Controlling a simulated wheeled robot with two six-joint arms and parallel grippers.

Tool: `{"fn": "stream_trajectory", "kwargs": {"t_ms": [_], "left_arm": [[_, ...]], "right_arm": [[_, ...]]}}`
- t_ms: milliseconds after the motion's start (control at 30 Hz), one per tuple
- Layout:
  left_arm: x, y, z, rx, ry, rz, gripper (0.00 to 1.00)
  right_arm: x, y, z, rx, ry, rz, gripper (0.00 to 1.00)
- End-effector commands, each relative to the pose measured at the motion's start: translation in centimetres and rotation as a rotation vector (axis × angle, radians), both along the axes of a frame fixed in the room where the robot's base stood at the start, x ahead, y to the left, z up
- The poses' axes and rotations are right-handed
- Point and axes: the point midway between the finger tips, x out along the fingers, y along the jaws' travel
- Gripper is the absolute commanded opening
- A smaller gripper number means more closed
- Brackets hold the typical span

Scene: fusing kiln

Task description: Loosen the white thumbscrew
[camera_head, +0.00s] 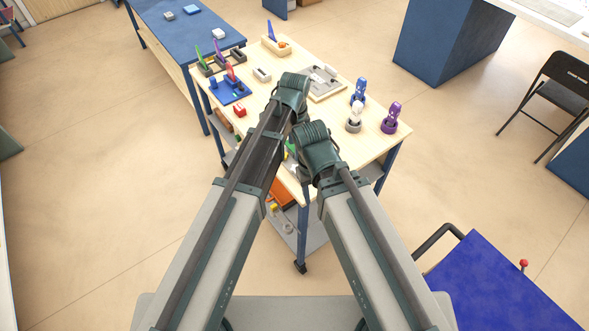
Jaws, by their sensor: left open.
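The white thumbscrew (355,111) stands upright in a grey round base on the light wooden table, right of my arms. A blue thumbscrew (360,88) stands just behind it and a purple thumbscrew (393,114) to its right, each on its own base. My left gripper (297,108) is at the end of the left arm, over the middle of the table, left of the white thumbscrew and apart from it. It is open; its fingers are mostly hidden by the wrist. My right arm ends lower, over the table's near part, and its gripper is hidden beneath the wrist.
The wooden table (350,150) also holds a blue rack (231,92), a small red block (239,111), a pale tray (325,84) and a wooden holder (275,46). A blue bench (182,40) stands behind left. A black chair (552,95) is far right.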

Motion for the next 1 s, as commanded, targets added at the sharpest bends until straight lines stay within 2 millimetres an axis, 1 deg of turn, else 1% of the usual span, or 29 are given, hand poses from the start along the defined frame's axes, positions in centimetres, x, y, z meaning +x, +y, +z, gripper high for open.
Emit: {"fn": "stream_trajectory", "kwargs": {"t_ms": [33, 600, 700, 800, 1000], "left_arm": [[0.0, 0.0, -1.4, 0.000, 0.000, 0.000, 0.73], [0.0, 0.0, -9.2, 0.000, 0.000, 0.001, 0.73], [0.0, 0.0, -10.1, 0.000, 0.000, 0.001, 0.73], [0.0, 0.0, -10.5, 0.000, 0.000, 0.001, 0.73], [0.0, 0.0, -10.4, 0.000, 0.000, 0.001, 0.73]], "right_arm": [[0.0, 0.0, -1.4, 0.000, 0.000, 0.000, 0.50], [0.0, 0.0, -9.2, 0.000, 0.000, -0.001, 0.50], [0.0, 0.0, -10.1, 0.000, 0.000, -0.001, 0.50], [0.0, 0.0, -10.5, 0.000, 0.000, -0.001, 0.50], [0.0, 0.0, -10.4, 0.000, 0.000, -0.001, 0.50]]}}
